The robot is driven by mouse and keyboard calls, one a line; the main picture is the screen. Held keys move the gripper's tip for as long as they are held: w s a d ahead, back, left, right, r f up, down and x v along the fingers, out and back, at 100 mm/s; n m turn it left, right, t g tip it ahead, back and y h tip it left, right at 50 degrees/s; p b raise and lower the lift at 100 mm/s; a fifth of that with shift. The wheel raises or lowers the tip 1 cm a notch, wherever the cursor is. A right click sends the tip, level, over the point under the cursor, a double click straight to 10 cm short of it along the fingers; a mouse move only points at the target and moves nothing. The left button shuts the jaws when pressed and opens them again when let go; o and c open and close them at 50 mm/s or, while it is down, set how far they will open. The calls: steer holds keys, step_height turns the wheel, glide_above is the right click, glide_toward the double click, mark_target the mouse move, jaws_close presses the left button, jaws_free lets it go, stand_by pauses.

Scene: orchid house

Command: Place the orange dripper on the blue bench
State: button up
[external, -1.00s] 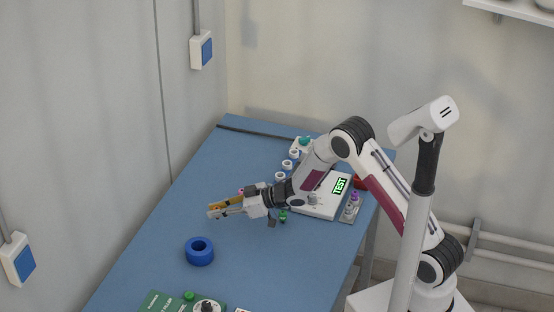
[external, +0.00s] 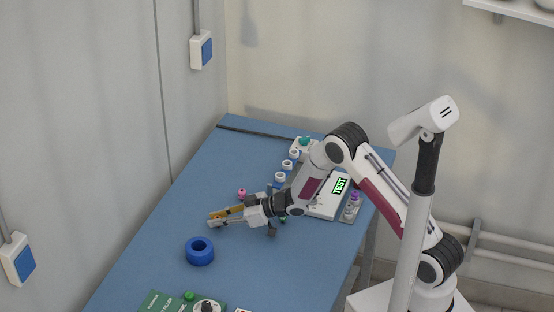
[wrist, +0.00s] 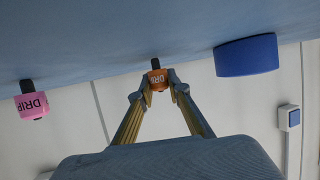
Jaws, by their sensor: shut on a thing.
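The orange dripper (wrist: 157,79) is a small orange cylinder with dark lettering and a black tip. In the wrist view it sits between the fingertips of my gripper (wrist: 156,84), which is shut on it. The blue bench (external: 185,214) fills the middle of the external view. It shows as the blue surface along the top of the wrist view (wrist: 120,30). In the external view my gripper (external: 212,219) is low over the bench; the dripper is hard to make out there. I cannot tell whether the dripper touches the bench.
A blue ring (external: 200,251) lies on the bench near my fingertips. A pink dripper (wrist: 31,105) stands on the other side. White-and-blue jars (external: 287,166), a TEST board (external: 329,200) and a green board (external: 165,302) are also on the bench. Bare bench lies left of my gripper.

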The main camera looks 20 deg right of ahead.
steer(key=shift+f, duration=0.1)
steer(key=o, duration=0.8)
steer(key=shift+s+d+r, duration=0.1)
steer(key=shift+d+r, duration=0.15)
steer(key=shift+d, duration=0.05)
steer(key=v, duration=1.1)
steer(key=shift+s+d, duration=0.1)
stand_by(0.5)
